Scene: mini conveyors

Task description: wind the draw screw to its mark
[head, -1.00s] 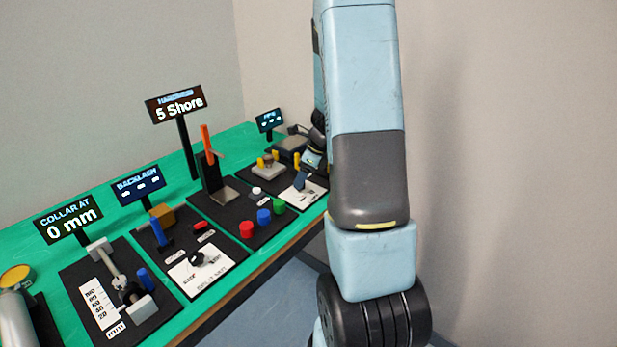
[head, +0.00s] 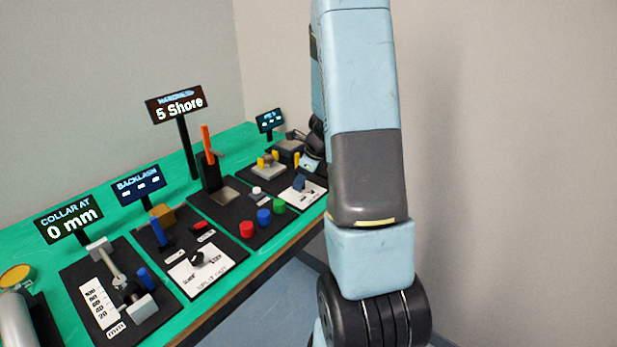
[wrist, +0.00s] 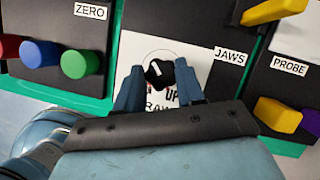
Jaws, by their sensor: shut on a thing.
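No separate target mark is readable. My gripper (wrist: 160,88) is at the far right panel, away from that unit. Its blue fingers stand around a black knob (wrist: 160,72) with a white pointer line and are shut on it. The fingers also show in the head view (head: 301,183).
Red (head: 246,229), blue and green knobs stand left of the gripped knob. Yellow posts (wrist: 278,113) stand to its right. A black selector (head: 197,258) sits on the split-nut plate. The hardness display (head: 180,104) reads 5 Shore. My arm covers the bench's right end.

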